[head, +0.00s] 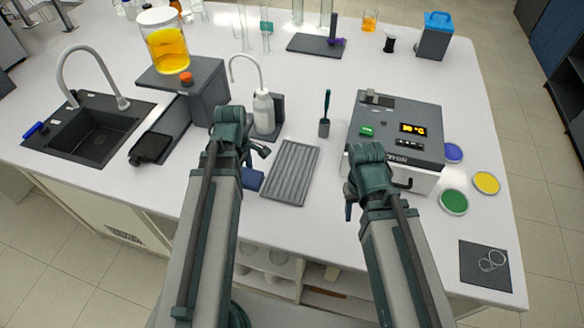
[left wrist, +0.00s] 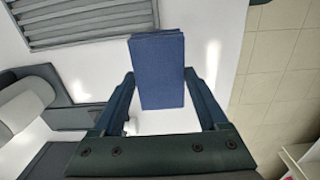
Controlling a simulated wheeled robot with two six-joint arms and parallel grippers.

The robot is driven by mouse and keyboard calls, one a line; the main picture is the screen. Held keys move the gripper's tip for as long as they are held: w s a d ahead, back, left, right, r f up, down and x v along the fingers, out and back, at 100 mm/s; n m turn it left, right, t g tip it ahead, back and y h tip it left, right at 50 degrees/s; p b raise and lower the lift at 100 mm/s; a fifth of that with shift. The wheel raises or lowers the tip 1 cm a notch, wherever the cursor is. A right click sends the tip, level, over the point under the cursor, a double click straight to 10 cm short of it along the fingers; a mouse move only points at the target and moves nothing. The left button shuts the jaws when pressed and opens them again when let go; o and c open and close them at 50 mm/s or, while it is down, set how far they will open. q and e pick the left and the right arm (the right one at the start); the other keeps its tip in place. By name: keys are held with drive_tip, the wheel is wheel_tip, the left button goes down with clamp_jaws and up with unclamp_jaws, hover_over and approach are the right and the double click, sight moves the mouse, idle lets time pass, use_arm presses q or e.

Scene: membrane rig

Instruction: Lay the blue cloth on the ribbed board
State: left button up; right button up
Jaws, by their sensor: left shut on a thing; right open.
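The folded blue cloth (left wrist: 160,72) is held between the two fingers of my left gripper (left wrist: 163,85) in the left wrist view. In the head view, part of the cloth (head: 252,180) shows beside my left arm, just left of the ribbed board; the rest is hidden by the arm. The grey ribbed board (head: 291,172) lies on the white bench and is empty. It also shows in the left wrist view (left wrist: 90,18), apart from the cloth. My right gripper (head: 352,200) is in front of the grey instrument; its fingers are mostly hidden.
A grey instrument (head: 420,125) with a display stands right of the board. A small holder (head: 324,128) and a wash bottle (head: 264,110) stand behind it. A sink (head: 95,135) is at left. Coloured discs (head: 453,201) and a dark mat (head: 486,268) lie at right.

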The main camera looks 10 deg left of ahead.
use_arm(q)
drive_tip(key=shift+s+a, duration=0.15)
drive_tip(key=shift+s, duration=0.35)
drive_tip(key=shift+s+a, duration=0.15)
drive_tip(key=shift+s, duration=0.35)
drive_tip(key=b, duration=0.1)
hover_over(290, 176)
drive_tip(key=s+a, duration=0.1)
drive_tip(key=shift+f, duration=0.65)
use_arm(e)
drive_tip(key=shift+f, duration=0.65)
